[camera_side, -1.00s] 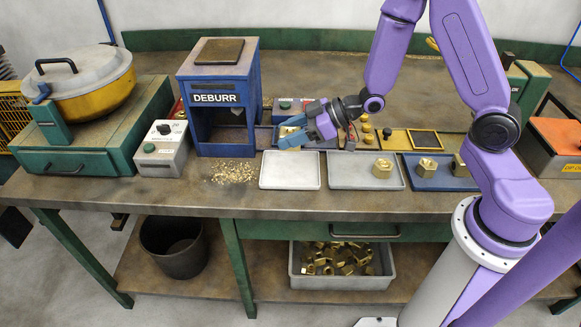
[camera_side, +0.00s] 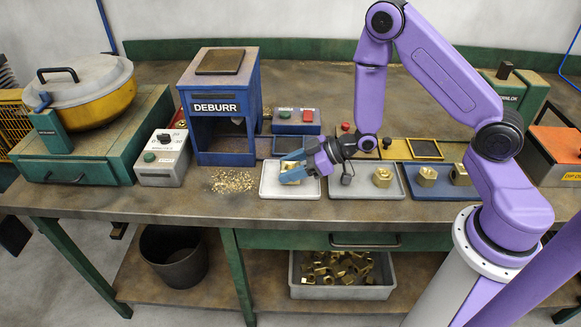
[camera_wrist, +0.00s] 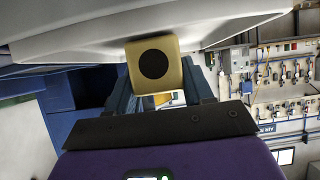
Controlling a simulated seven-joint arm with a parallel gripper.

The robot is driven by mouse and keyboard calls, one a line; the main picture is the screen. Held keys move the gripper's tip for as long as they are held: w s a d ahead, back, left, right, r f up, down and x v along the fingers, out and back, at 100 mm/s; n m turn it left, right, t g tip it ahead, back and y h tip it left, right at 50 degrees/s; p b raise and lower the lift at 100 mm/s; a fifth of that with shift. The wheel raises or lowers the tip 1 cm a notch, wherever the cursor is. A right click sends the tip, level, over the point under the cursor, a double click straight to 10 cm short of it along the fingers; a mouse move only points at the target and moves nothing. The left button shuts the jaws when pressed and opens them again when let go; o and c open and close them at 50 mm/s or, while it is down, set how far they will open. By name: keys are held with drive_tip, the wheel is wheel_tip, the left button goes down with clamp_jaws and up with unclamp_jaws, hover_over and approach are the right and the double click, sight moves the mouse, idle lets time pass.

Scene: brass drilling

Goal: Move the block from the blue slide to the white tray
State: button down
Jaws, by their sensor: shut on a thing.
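My gripper (camera_side: 293,172) is shut on a brass block (camera_side: 292,179), tilted low over the white tray (camera_side: 275,191). The block lies within the tray's outline in the side view; I cannot tell whether it touches the tray floor. In the wrist view the block (camera_wrist: 154,64) shows a square gold face with a dark round hole, between the two blue-grey fingers (camera_wrist: 158,88). A pale tray surface fills the top of that view. The blue slide (camera_side: 288,144) is a dark blue plate beside the deburr machine, behind the white tray, with no block visible on it.
The blue DEBURR machine (camera_side: 222,110) stands behind left, with brass chips (camera_side: 233,181) in front. To the right are a grey tray (camera_side: 355,187) with a brass block and a blue tray (camera_side: 440,190) with two brass pieces. A button box (camera_side: 296,121) stands behind.

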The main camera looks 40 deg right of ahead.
idle(0.3)
drive_tip(key=shift+c, duration=2.2)
unclamp_jaws()
drive_tip(key=shift+f, duration=0.15)
